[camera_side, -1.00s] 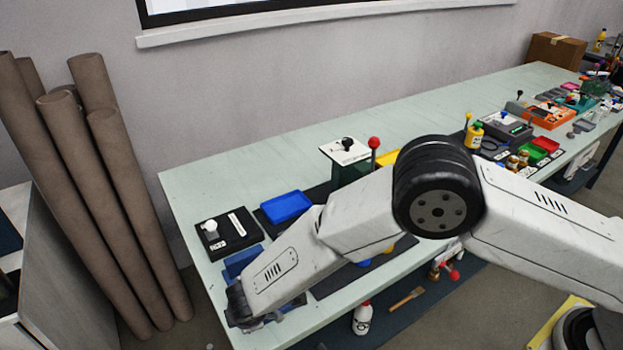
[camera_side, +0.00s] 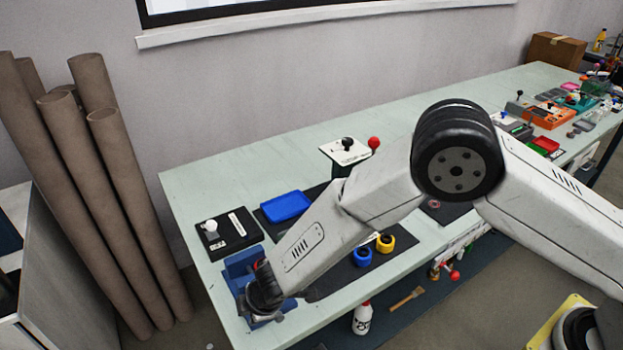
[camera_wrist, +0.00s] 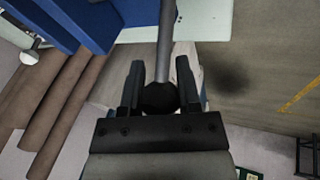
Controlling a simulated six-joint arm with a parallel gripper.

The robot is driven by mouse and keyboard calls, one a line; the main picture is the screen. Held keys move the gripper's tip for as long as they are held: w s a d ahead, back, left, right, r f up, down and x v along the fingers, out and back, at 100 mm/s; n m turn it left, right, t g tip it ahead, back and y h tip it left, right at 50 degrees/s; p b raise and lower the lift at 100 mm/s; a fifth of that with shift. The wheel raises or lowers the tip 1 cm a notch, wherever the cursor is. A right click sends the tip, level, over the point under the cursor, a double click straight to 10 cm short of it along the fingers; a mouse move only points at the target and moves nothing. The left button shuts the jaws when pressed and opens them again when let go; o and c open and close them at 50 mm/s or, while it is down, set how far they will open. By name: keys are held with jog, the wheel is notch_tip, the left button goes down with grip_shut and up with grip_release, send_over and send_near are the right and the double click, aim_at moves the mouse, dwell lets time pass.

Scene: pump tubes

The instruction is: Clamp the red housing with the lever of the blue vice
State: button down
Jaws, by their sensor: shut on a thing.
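The blue vice (camera_side: 240,264) stands at the near left corner of the bench, partly covered by my wrist. Its blue body also shows at the upper left of the wrist view (camera_wrist: 95,22). The vice's lever is a grey rod (camera_wrist: 165,40) with a black ball knob (camera_wrist: 160,97). My gripper (camera_wrist: 160,82) is shut on the lever at the knob, one finger on each side. In the side view my gripper (camera_side: 262,312) is at the vice's near side, its fingers mostly hidden.
A black box with a white knob (camera_side: 228,233) and a blue tray (camera_side: 286,206) stand behind the vice. Blue (camera_side: 362,256) and yellow (camera_side: 385,243) rings lie on the dark mat to the right. The bench edge is close to my gripper.

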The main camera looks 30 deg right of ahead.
jog(key=shift+c, duration=1.5)
grip_release()
jog(key=shift+s+r, duration=0.1)
jog(key=shift+r, duration=0.1)
jog(key=v, duration=0.7)
jog(key=shift+r, duration=0.2)
jog(key=shift+s, duration=0.1)
